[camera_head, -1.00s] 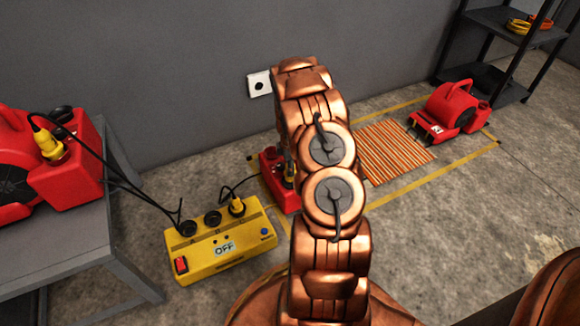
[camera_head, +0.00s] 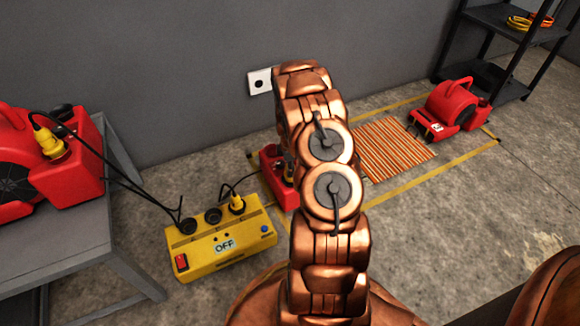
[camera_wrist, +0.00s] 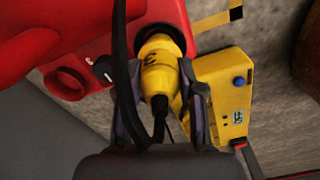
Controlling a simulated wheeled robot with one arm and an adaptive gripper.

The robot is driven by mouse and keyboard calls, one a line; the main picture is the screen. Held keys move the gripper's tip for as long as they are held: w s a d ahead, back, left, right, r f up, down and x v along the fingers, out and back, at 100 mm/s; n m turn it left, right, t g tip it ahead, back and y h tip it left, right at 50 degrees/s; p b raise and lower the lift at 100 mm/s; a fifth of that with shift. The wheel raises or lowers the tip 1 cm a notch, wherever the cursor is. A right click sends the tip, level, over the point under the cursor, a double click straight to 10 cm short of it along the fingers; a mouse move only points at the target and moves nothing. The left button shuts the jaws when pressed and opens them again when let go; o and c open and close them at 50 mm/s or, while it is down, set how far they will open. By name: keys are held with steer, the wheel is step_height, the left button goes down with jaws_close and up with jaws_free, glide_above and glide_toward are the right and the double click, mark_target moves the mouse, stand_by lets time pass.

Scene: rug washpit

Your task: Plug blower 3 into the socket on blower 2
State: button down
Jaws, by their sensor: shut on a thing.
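In the wrist view my gripper (camera_wrist: 160,100) is shut on a yellow plug (camera_wrist: 158,76) marked 3, with a black cable at its rear. The plug's front end is at a dark round socket (camera_wrist: 161,38) on a red blower (camera_wrist: 95,50); I cannot tell how deep it sits. In the head view a red blower (camera_head: 271,165), likely the same one, stands on the floor, mostly hidden behind my arm, which also hides the gripper. Another red blower (camera_head: 452,104) stands at the right, and a third (camera_head: 70,180) sits on a grey table at the left.
A yellow power box (camera_head: 212,262) reading OFF lies on the floor, with a yellow plug (camera_head: 237,205) in its right socket; the box also shows in the wrist view (camera_wrist: 222,85). Black cables hang from the table (camera_head: 60,262). A striped rug (camera_head: 392,150) and black shelf (camera_head: 490,50) are to the right.

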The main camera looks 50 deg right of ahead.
steer(key=shift+f, duration=0.8)
steer(key=c, duration=0.6)
jaws_free()
steer(key=shift+c, duration=0.2)
steer(key=shift+r, duration=0.1)
step_height(320, 180, up, 12)
steer(key=shift+f, duration=0.15)
stand_by(0.3)
